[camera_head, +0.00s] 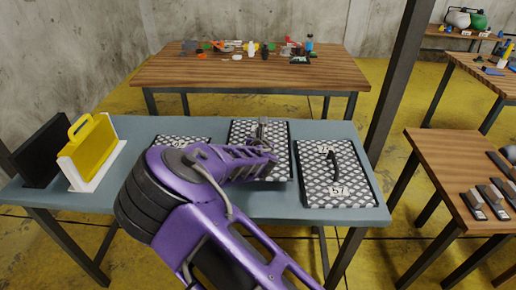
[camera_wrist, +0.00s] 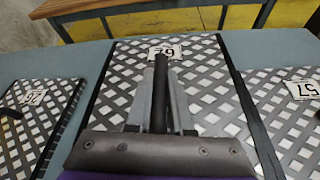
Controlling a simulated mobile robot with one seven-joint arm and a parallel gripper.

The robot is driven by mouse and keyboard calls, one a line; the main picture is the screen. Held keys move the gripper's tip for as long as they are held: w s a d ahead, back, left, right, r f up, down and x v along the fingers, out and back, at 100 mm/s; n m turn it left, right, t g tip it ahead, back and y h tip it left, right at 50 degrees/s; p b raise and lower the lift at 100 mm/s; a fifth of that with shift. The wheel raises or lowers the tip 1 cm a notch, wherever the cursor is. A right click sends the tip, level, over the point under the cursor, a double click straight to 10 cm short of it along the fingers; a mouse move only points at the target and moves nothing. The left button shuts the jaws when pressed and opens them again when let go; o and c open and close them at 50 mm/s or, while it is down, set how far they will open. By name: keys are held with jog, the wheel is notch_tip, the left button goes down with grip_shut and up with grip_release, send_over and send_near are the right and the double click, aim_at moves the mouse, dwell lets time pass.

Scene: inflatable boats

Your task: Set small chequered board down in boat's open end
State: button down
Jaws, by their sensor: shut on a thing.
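Several chequered black-and-white boards with handles are at the blue-grey table. The middle board (camera_head: 280,168) is in front of my arm and fills the centre of the wrist view (camera_wrist: 212,80), with a number label near its far edge. My gripper (camera_head: 262,130) is shut on this board's dark handle, seen between the fingers in the wrist view (camera_wrist: 160,85). I cannot tell whether the board touches the table. A right board (camera_head: 355,170) labelled 57 lies flat beside it. A left board (camera_head: 168,139) is mostly hidden by my arm. No boat is recognisable.
The blue-grey table (camera_head: 215,130) also holds a yellow handled case (camera_head: 92,150) in a white stand and a black panel (camera_head: 42,150) at the left. A dark post (camera_head: 398,80) rises beyond its right end. A wooden table (camera_head: 250,72) with small items stands behind.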

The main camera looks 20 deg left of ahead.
jog(key=shift+f, duration=1.8)
jog(key=shift+f+b, duration=0.15)
jog(key=shift+b, duration=0.25)
jog(key=c, duration=0.8)
grip_release()
